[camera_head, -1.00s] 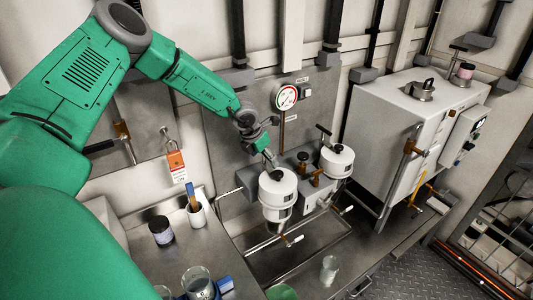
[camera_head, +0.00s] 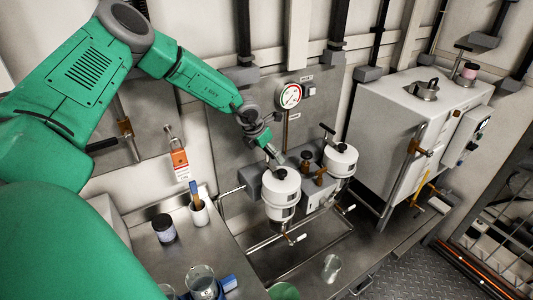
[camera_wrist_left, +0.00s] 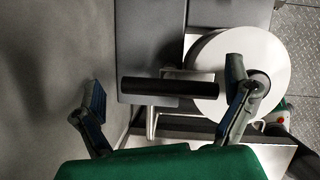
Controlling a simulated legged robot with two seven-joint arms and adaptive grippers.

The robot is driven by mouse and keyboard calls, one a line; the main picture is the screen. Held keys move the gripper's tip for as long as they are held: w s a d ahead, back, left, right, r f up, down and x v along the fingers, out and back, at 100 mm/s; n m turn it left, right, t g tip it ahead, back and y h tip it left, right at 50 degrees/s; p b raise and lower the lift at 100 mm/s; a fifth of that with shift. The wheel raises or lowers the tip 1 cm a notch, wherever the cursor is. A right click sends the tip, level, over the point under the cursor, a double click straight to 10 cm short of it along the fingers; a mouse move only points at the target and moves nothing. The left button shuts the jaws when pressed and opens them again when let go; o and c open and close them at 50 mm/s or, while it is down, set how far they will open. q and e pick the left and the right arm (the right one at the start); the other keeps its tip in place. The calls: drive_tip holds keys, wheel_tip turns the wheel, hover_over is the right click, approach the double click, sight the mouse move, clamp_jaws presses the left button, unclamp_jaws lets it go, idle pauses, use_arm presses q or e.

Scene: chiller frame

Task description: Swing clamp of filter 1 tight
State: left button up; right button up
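Two white filter canisters stand side by side at the back of the bench: a left one (camera_head: 281,190) and a right one (camera_head: 340,160). I take the left one as filter 1. My left gripper (camera_head: 275,153) is at its top left edge. In the left wrist view, my left gripper (camera_wrist_left: 166,76) is open, its fingers on either side of a black clamp handle (camera_wrist_left: 165,87). A round white lid (camera_wrist_left: 285,65) lies behind the right finger. Contact with the handle cannot be told. The clamp is largely hidden in the head view. My right gripper is not in view.
A pressure gauge (camera_head: 289,96) is on the panel behind the filters. A large grey box (camera_head: 385,115) stands to the right. On the bench at left are a dark jar (camera_head: 163,229), a white cup (camera_head: 199,215) and glass beakers (camera_head: 201,282).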

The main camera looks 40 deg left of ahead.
use_arm(q)
drive_tip(key=shift+s+d+r, duration=0.15)
drive_tip(key=shift+d+r, duration=0.15)
drive_tip(key=shift+d, duration=0.15)
drive_tip(key=v, duration=1.1)
drive_tip(key=shift+r, duration=0.3)
drive_tip(key=shift+a+f, duration=0.15)
drive_tip(key=shift+a, duration=0.15)
